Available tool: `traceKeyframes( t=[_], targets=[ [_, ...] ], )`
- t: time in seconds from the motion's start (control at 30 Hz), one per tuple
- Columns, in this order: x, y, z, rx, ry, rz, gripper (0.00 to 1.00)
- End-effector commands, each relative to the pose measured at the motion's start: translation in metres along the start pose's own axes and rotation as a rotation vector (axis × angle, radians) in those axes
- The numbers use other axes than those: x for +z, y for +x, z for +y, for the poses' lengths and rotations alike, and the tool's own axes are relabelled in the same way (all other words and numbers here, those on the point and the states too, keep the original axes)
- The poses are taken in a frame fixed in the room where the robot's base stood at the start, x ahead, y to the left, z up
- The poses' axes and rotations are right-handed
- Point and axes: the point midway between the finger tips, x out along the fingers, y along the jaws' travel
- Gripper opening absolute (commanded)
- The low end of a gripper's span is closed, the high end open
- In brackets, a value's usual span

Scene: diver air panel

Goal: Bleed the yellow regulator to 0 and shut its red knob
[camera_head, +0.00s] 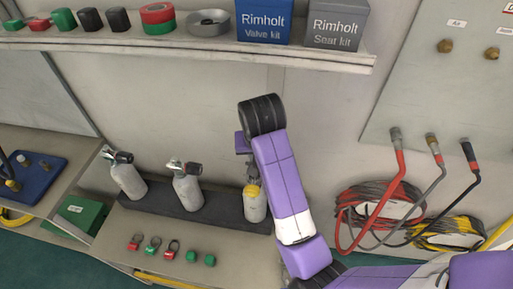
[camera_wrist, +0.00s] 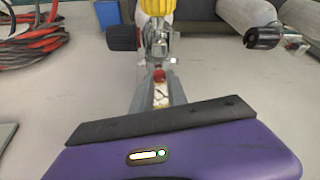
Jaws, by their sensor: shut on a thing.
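The bottle with the yellow regulator (camera_head: 253,190) stands at the right end of the dark rack, partly hidden by my arm. In the wrist view the yellow part (camera_wrist: 156,8) is at the top edge, with metal fittings below it and a black knob (camera_wrist: 122,38) to its left. A small red knob (camera_wrist: 158,74) sits at the tips of my gripper (camera_wrist: 158,82). The two grey fingers are closed around the red knob. My gripper's fingers are hidden in the head view behind my wrist. No gauge reading can be made out.
Two other grey bottles (camera_head: 128,180) (camera_head: 188,189) with black-knobbed valves stand left on the rack (camera_head: 156,199). Several red and green rings and caps lie on the bench in front. Coiled hoses (camera_head: 385,204) hang at right. A shelf (camera_head: 200,45) with boxes runs above.

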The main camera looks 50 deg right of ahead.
Motion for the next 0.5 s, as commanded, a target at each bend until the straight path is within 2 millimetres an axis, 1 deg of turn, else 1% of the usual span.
traceKeyframes(
  t=[0.03, 0.2, 0.5],
  targets=[
    [-0.0009, -0.0024, 0.0029, -0.014, -0.040, -0.001, 0.00],
    [-0.0010, -0.0008, 0.0041, -0.073, -0.181, 0.000, 0.00],
    [-0.0013, 0.0006, 0.0051, -0.157, -0.380, 0.001, 0.00]
  ],
)
